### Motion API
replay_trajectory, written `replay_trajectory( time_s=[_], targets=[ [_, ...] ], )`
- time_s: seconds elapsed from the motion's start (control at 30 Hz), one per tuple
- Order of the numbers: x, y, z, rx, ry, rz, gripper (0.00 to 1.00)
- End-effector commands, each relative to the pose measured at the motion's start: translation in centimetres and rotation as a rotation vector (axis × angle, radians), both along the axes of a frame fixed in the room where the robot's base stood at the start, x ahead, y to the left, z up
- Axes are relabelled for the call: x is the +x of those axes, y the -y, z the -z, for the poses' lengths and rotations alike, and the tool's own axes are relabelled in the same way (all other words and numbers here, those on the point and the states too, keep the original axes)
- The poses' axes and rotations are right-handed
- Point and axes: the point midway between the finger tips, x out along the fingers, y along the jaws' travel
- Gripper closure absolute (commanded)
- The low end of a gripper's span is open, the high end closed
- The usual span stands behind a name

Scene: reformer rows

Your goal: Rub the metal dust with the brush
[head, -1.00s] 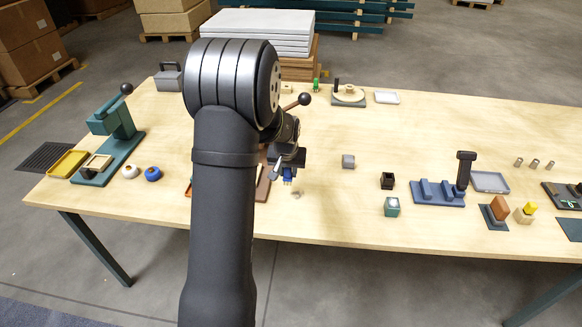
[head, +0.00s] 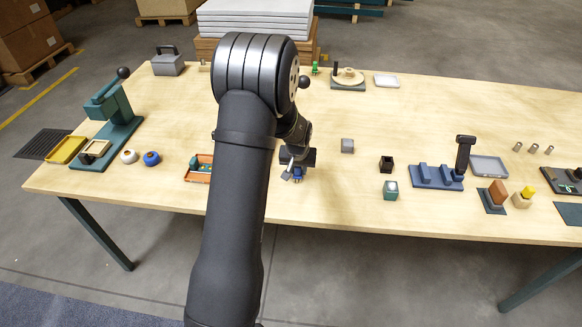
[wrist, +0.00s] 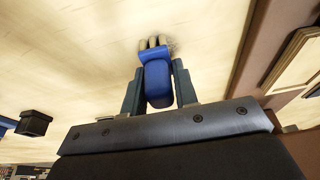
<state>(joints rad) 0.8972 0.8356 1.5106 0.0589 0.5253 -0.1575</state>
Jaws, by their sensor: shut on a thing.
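My gripper (wrist: 158,92) is shut on the blue brush (wrist: 158,84), which has a rounded blue body and pale bristles. The bristles point away from the jaws, over the pale wood table. A small grey speckled patch, which looks like the metal dust (wrist: 171,46), shows right beside the bristle tips in the wrist view. I cannot tell whether the bristles press on it.
An orange tray (head: 190,177) stands left of my arm. The table between is clear.

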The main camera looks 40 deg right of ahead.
Motion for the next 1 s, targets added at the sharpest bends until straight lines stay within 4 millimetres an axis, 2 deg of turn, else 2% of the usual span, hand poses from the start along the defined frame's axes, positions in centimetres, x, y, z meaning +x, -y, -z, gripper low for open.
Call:
replay_trajectory(
  time_s=[0.33,1.0],
  targets=[
    [-2.3,2.2,0.0,0.001,-0.001,0.001,0.96],
    [2.4,-2.4,0.0,0.001,-0.001,-0.003,0.96]
  ],
)
